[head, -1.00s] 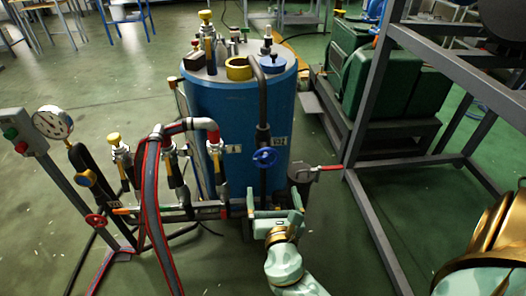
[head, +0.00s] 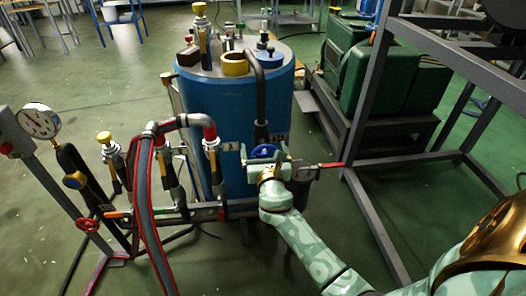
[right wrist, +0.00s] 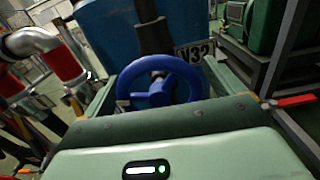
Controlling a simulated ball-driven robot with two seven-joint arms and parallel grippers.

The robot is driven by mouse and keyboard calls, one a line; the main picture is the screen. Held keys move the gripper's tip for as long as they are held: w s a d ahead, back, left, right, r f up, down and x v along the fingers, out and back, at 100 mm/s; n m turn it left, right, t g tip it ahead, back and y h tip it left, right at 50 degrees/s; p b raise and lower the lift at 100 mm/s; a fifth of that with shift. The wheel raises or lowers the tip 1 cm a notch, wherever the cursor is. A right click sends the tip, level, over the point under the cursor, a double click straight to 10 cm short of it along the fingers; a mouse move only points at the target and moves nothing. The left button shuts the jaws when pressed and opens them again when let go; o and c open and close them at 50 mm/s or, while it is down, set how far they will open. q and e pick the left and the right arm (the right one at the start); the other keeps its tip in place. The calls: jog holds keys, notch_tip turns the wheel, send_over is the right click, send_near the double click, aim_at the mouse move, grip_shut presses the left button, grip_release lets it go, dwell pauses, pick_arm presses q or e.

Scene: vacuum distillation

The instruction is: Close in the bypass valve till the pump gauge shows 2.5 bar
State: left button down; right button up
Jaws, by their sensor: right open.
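A blue handwheel valve (head: 263,151) sits on the dark pipe at the front of the blue tank. My right gripper (head: 266,158) is open at this wheel. In the right wrist view the blue wheel (right wrist: 148,92) lies between the two open fingers, with gaps at its sides; I cannot tell whether they touch it. A tag partly reading "V32" (right wrist: 194,51) shows behind the wheel. A round white-faced gauge (head: 40,121) stands at the far left, its reading too small to make out. My left gripper is out of view.
A red lever (head: 331,165) sticks out close to the right of my gripper. The blue tank (head: 230,110) stands behind, and a grey metal frame (head: 362,125) to the right.

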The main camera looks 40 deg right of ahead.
jog(key=shift+r, duration=0.1)
jog(key=c, duration=1)
jog(key=shift+m, duration=0.4)
jog(key=o, duration=1)
jog(key=shift+s, duration=0.1)
